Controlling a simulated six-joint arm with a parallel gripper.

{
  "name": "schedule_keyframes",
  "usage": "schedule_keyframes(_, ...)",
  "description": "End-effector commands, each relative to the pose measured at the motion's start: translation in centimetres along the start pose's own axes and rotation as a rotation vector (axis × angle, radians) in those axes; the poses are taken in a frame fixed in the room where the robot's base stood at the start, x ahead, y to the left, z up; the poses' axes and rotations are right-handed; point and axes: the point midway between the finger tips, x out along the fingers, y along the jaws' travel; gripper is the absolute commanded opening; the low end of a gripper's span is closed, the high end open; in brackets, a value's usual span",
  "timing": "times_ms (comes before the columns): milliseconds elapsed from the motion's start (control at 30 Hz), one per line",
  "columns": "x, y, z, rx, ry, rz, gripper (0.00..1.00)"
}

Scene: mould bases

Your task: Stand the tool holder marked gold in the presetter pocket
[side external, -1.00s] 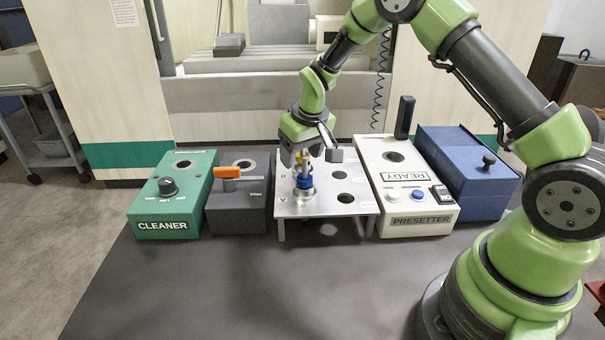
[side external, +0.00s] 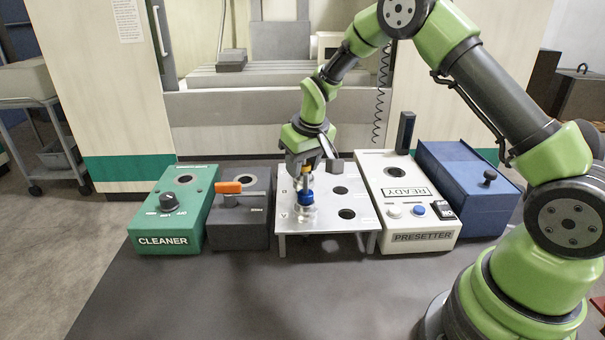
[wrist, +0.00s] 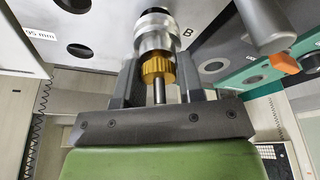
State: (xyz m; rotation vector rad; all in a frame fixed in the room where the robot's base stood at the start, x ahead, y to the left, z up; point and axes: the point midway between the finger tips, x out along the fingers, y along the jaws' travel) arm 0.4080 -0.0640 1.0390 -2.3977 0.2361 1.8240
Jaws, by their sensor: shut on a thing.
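The tool holder (side external: 304,203) has a silver body with a blue ring and stands upright at the front left of the metal rack (side external: 325,222). Whether the holder's base is seated or slightly raised cannot be told. The white presetter (side external: 430,229), with its round pocket (side external: 395,171) open and empty, stands right of the rack.
Left of the rack are a dark grey fixture (side external: 240,232) with an orange lever (side external: 228,187) and the green cleaner (side external: 168,220). A blue box (side external: 465,195) and a dark upright post (side external: 405,132) stand by the presetter. The table front is clear.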

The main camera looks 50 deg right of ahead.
Motion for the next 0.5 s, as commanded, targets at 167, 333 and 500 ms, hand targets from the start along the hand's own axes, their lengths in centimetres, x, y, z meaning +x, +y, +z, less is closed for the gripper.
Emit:
schedule_keyframes(167,-3.7,0.0,-1.2,0.0,0.01,0.0,0.0)
schedule_keyframes(333,-6.6,0.0,-1.9,0.0,0.009,0.0,0.0)
schedule_keyframes(500,-8.3,1.8,-2.4,0.027,0.006,0.01,0.0)
